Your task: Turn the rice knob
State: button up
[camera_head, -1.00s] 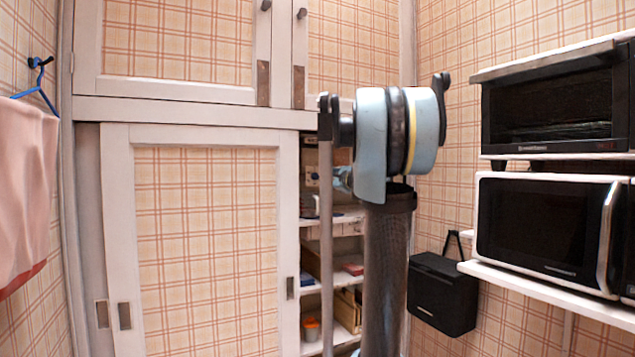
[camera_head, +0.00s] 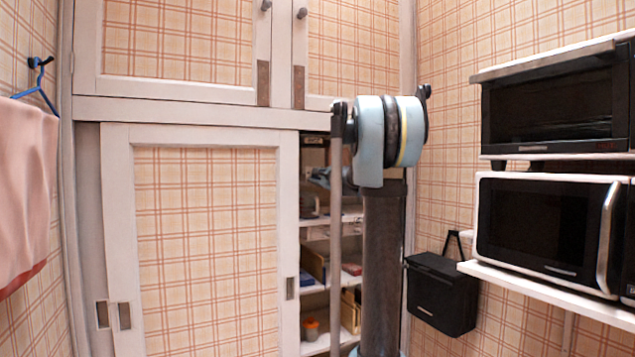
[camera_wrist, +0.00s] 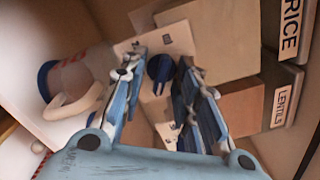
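In the wrist view, a round dark blue knob (camera_wrist: 160,68) sits on a pale panel with small printed labels. My gripper (camera_wrist: 162,60) is open, with one finger to each side of the knob in the picture. Contact cannot be told. A board lettered RICE (camera_wrist: 290,28) shows at the upper right, and one lettered LENTILS (camera_wrist: 285,104) below it. Which of these the knob belongs to is not clear. In the head view, my gripper (camera_head: 320,178) shows partly in the cabinet opening behind my arm; the knob cannot be made out there.
Brown boxes (camera_wrist: 235,105) lie to the right. The sliding cabinet door (camera_head: 205,240) covers the left; my arm fills much of the narrow opening. A microwave (camera_head: 548,232) and black box (camera_head: 442,292) are at right.

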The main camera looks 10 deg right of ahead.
grip_shut()
jog(key=shift+n, duration=0.3)
jog(key=n, duration=0.5)
jog(key=shift+s, duration=0.1)
jog(key=n, duration=0.5)
jog(key=shift+n, duration=0.4)
jog(key=n, duration=1.3)
jog(key=shift+r, duration=0.1)
